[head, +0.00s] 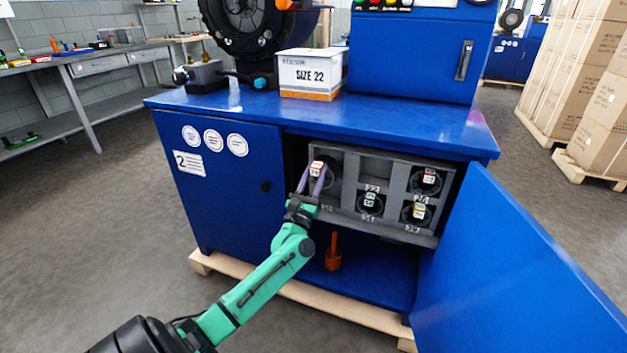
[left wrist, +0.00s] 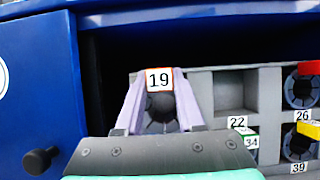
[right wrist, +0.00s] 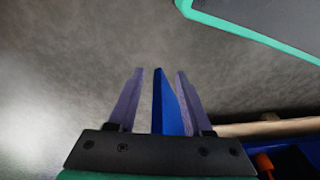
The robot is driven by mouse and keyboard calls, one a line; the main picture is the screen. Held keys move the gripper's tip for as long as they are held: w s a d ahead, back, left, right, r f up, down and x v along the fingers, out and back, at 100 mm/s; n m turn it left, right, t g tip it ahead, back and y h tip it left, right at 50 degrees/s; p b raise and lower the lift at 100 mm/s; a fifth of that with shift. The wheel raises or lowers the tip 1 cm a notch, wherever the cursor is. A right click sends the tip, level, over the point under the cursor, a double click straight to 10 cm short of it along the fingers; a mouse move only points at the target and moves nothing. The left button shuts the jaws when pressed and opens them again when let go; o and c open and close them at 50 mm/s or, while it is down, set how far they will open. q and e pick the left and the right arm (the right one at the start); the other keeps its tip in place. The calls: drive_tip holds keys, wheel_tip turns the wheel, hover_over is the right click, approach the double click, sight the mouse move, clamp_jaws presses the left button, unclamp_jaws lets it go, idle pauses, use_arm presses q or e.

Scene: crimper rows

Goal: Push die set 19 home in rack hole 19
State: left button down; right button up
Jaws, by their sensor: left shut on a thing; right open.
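Die set 19 (left wrist: 160,104) is a dark round die with a white "19" tag edged in orange-red. It is at the upper left hole of the grey rack (head: 397,165) inside the blue cabinet, and shows in the head view under its tag (head: 317,168). My left gripper (left wrist: 160,100) is shut on it, one pale purple finger on each side. How deep the die sits, and the hole's own label, I cannot tell. My right gripper (right wrist: 155,98) is open in the right wrist view; a blue panel edge (right wrist: 165,105) shows between its fingers, contact unclear.
The rack also holds dies tagged 34 (left wrist: 251,142), 26 (left wrist: 303,90) and 39 (left wrist: 299,145). The compartment above label 22 (left wrist: 237,122) looks empty. The open blue door (head: 520,265) stands at right. An orange object (head: 333,253) stands on the cabinet floor.

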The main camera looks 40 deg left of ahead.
sight(322, 160)
use_arm(q)
drive_tip(key=shift+w+a+r, duration=0.15)
drive_tip(key=shift+w+r, duration=0.15)
drive_tip(key=shift+r, duration=0.1)
use_arm(e)
drive_tip(key=shift+w+a+r, duration=0.1)
drive_tip(key=shift+w+r, duration=0.05)
drive_tip(key=shift+r, duration=0.55)
use_arm(q)
drive_tip(key=shift+r, duration=0.15)
use_arm(e)
drive_tip(key=shift+f, duration=0.1)
use_arm(q)
drive_tip(key=shift+b, duration=0.5)
use_arm(e)
drive_tip(key=shift+f, duration=0.3)
drive_tip(key=shift+w+a+r, duration=0.1)
drive_tip(key=shift+a+r, duration=0.05)
drive_tip(key=shift+r, duration=1.1)
idle(0.4)
